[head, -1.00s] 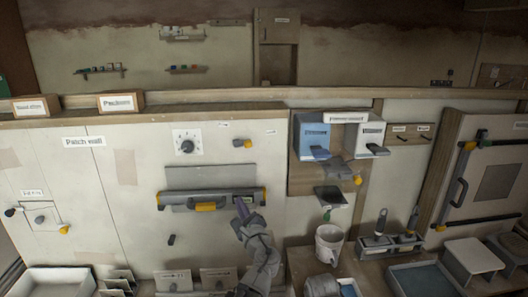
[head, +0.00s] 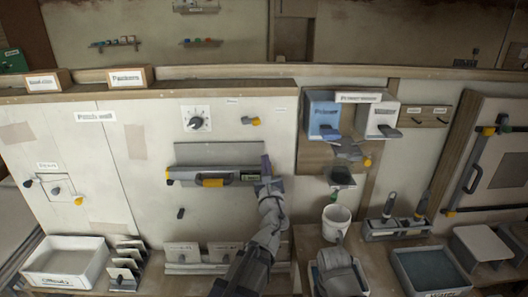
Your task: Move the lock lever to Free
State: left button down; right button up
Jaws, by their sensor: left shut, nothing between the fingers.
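A small lever with a grey body and a yellow knob (head: 256,121) sits high on the pale wall panel, its knob pointing right. It looks like the lock lever. Two small labels flank it, one at upper left (head: 232,100) and one at right (head: 282,108); I cannot read either. My left gripper (head: 266,161) is shut and empty, pointing up. It is below and slightly right of the lever, clearly apart from it, and overlaps the right end of a grey bar with a yellow grip (head: 212,183).
A dial (head: 196,119) is left of the lever. The grey bar and a plate (head: 215,153) are below it. At right are blue and white dispensers (head: 322,115), a white mug (head: 336,220) and a brush holder (head: 398,233). The panel around the lever is clear.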

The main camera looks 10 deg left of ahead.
pick_arm(q)
jog(key=w+a+r+p, duration=0.3)
jog(key=w+r+p, duration=0.2)
jog(key=w, duration=0.2)
jog(key=shift+w+a+r+p, duration=0.25)
jog(key=shift+a+r+p, duration=0.05)
jog(key=shift+a+r, duration=0.1)
jog(key=shift+r, duration=0.1)
jog(key=shift+d+r+n, duration=0.1)
jog(key=shift+n, duration=0.4)
